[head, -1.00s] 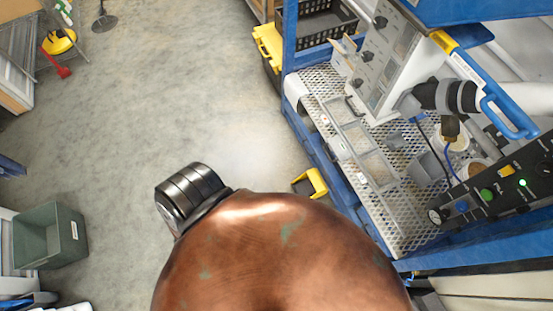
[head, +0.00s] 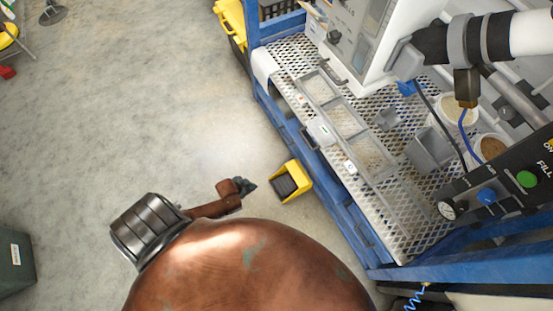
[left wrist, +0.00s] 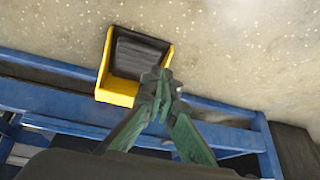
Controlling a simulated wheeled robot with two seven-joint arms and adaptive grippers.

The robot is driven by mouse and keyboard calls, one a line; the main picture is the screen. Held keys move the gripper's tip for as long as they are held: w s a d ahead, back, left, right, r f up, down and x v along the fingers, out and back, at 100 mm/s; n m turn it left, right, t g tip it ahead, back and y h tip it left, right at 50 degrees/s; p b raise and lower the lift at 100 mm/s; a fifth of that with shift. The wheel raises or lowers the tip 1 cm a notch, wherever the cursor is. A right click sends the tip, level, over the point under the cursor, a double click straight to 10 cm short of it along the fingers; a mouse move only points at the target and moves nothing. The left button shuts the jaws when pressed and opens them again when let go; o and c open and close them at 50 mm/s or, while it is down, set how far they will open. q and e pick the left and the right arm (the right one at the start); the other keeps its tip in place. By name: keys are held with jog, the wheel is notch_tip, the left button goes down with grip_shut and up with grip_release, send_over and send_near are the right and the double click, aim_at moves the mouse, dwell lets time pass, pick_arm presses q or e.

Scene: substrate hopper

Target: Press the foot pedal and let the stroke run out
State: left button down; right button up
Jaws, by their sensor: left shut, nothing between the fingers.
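The foot pedal (head: 285,187) is a black ribbed plate in a yellow housing on the floor, beside the blue frame of the bench. In the left wrist view the pedal (left wrist: 136,58) shows at upper left of centre. My left gripper (head: 249,185) is shut and empty, just left of the pedal in the head view, with a small gap in the picture. In the left wrist view the fingertips of my gripper (left wrist: 160,79) overlap the housing's right edge; I cannot tell their height or any contact. Whether the plate is pressed down is unclear. My right gripper is not in view.
The blue bench frame (head: 330,195) runs close along the pedal's right side. On its mesh top (head: 405,205) stand grey bins and tubs, with a control panel (head: 500,190) at the right. A green-grey bin (head: 14,258) stands at far left.

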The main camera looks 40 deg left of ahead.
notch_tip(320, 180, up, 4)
jog(key=b, duration=0.8)
pick_arm(q)
jog(key=shift+m+h, duration=0.5)
jog(key=shift+h, duration=0.3)
jog(key=w+d+f+b, duration=0.2)
jog(key=w+f, duration=0.1)
jog(key=f, duration=0.1)
jog(key=w+d+f+b, duration=0.2)
jog(key=w+f+b, duration=0.1)
jog(key=w+f, duration=0.1)
jog(key=w+d+f+b, duration=0.2)
jog(key=w+f+b, duration=0.1)
jog(key=w+f, duration=0.1)
jog(key=shift+w+d+f, duration=0.1)
jog(key=shift+d+f, duration=0.1)
jog(key=shift+f, duration=0.2)
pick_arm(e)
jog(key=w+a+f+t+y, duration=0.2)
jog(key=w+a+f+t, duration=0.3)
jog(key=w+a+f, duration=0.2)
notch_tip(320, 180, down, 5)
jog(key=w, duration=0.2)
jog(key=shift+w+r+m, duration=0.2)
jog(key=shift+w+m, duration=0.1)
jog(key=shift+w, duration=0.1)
pick_arm(q)
jog(key=shift+w, duration=0.1)
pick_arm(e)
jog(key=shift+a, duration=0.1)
